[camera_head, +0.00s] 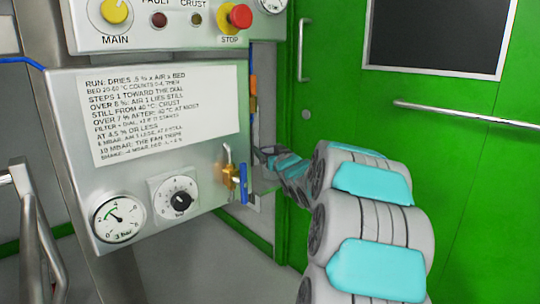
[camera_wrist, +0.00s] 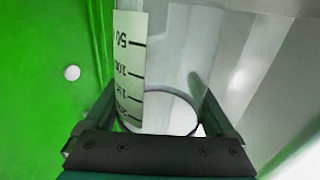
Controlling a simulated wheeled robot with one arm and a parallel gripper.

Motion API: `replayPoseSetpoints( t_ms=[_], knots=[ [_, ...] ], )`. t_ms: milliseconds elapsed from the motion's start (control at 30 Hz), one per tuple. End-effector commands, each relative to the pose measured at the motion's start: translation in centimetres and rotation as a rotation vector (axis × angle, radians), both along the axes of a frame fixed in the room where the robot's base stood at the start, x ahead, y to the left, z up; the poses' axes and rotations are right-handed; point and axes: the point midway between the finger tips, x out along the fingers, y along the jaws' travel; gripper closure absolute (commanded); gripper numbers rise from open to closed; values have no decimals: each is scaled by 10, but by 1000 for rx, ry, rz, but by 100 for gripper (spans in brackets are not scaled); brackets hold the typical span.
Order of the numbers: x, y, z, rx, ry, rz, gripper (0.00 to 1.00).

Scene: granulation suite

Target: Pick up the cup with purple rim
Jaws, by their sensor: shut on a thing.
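A clear cup with a dark purplish rim (camera_wrist: 170,115) sits between the two fingers of my gripper (camera_wrist: 158,92) in the wrist view. A white strip with black graduations and upside-down numbers runs along the cup's left side. The fingers stand on either side of the cup and my gripper is shut on it. In the head view my arm reaches behind the right edge of the control panel, so my gripper and the cup are mostly hidden there.
A steel control panel (camera_head: 150,235) with a gauge, a dial and an instruction sheet stands close left of my arm. A brass valve with a blue handle (camera_head: 243,183) juts from its right edge. A green door (camera_head: 450,170) with a horizontal bar is behind and to the right.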

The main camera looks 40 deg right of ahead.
Motion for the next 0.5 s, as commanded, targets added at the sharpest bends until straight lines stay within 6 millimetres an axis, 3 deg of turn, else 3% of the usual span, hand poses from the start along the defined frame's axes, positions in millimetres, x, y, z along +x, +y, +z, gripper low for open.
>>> replayPoseSetpoints(
  t_ms=[333,500],
  knots=[
    [0,1,35,-2,-3,1,64],
    [-25,1,36,1,-3,-2,64]
  ],
)
